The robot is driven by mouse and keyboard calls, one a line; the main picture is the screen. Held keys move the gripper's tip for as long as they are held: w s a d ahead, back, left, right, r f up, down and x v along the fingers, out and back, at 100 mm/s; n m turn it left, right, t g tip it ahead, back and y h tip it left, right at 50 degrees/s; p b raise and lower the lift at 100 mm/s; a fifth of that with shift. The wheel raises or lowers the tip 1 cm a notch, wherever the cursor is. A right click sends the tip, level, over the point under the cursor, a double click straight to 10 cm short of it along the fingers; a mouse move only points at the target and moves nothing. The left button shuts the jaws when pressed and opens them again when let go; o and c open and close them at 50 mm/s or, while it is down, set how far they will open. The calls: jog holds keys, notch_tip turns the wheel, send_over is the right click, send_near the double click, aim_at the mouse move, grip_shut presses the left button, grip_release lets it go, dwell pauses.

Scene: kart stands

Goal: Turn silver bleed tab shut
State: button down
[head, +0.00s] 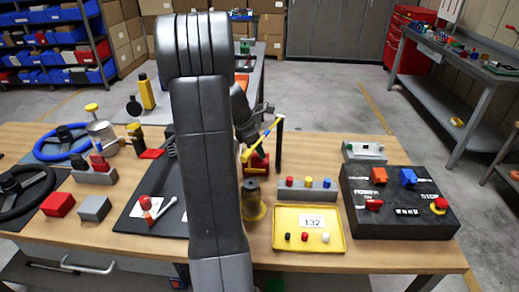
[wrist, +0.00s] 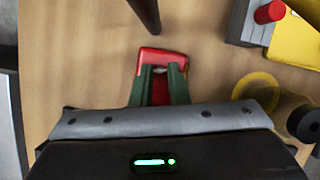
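A red block (wrist: 163,56) stands on the wooden bench below my gripper (wrist: 164,72) in the wrist view. A small silver piece, likely the bleed tab (wrist: 183,66), shows on the block by the fingertips. The two green fingers reach over the block and are apart, with red showing between them. I cannot tell whether either finger touches the tab. In the head view the red block (head: 257,162) shows partly to the right of my arm, under my wrist. My fingertips and the tab are not clear there.
A black post (head: 279,145) with a yellow line stands close beside the block. A dark cylinder on a yellow ring (head: 254,212), a grey block of coloured pegs (head: 305,193), a yellow tray (head: 282,238) and a black switch box (head: 400,222) lie nearby. Bare wood lies left in the wrist view.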

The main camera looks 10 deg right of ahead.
jog(key=shift+w+r+m+g+p, duration=0.15)
jog(key=shift+m+g+p, duration=0.25)
jog(key=shift+m+p, duration=0.5)
jog(key=shift+m, duration=0.7)
jog(key=c, duration=1.4)
grip_release()
jog(key=shift+g, duration=0.3)
jog(key=v, duration=1.3)
jog(key=shift+r, duration=0.25)
jog(key=shift+f, duration=0.1)
